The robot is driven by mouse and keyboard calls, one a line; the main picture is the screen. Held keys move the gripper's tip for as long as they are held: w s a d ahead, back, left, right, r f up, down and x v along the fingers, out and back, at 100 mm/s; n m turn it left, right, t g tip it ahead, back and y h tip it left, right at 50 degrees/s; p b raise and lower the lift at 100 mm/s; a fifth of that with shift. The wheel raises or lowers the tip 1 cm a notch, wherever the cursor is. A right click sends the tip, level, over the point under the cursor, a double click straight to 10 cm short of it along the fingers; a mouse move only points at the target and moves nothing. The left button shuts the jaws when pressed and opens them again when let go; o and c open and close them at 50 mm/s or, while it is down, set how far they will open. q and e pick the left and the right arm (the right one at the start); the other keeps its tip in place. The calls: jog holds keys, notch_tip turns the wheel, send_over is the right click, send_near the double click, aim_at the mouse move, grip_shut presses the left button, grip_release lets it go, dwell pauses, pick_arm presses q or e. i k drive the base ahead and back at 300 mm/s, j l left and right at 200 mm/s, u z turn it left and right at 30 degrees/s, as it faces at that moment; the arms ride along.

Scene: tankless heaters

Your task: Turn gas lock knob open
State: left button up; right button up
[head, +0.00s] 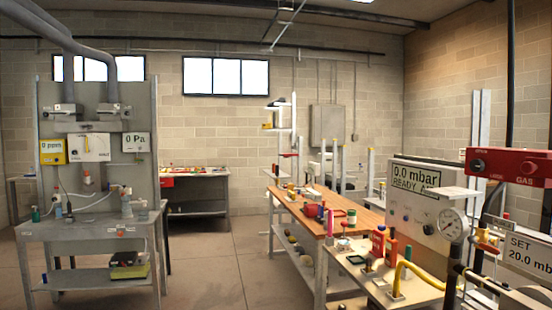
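A red gas lock box (505,166) is at the right edge of the head view, mounted in front of a black vertical pipe. Its face carries a small dark round knob (478,165) on the left, near small lettering that seems to read LOCK. The picture is too small to tell which way the knob points. Neither of my grippers is in view, and nothing touches the box.
Below the box are a round gauge (451,225), a yellow hose (412,272) and a SET 20.0 mbar sign (530,257). A grey unit (418,205) reads 0.0 mbar. A wooden workbench (318,212) stands mid-room. The floor (215,265) left of it is clear.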

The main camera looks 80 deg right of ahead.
aim_at(475, 166)
jog(key=z, duration=4.1)
jog(key=i+j+z, duration=0.1)
jog(key=j, duration=0.25)
jog(key=i+j, duration=0.2)
jog(key=j, duration=0.15)
jog(key=i+j+z, duration=0.15)
jog(key=j, duration=0.2)
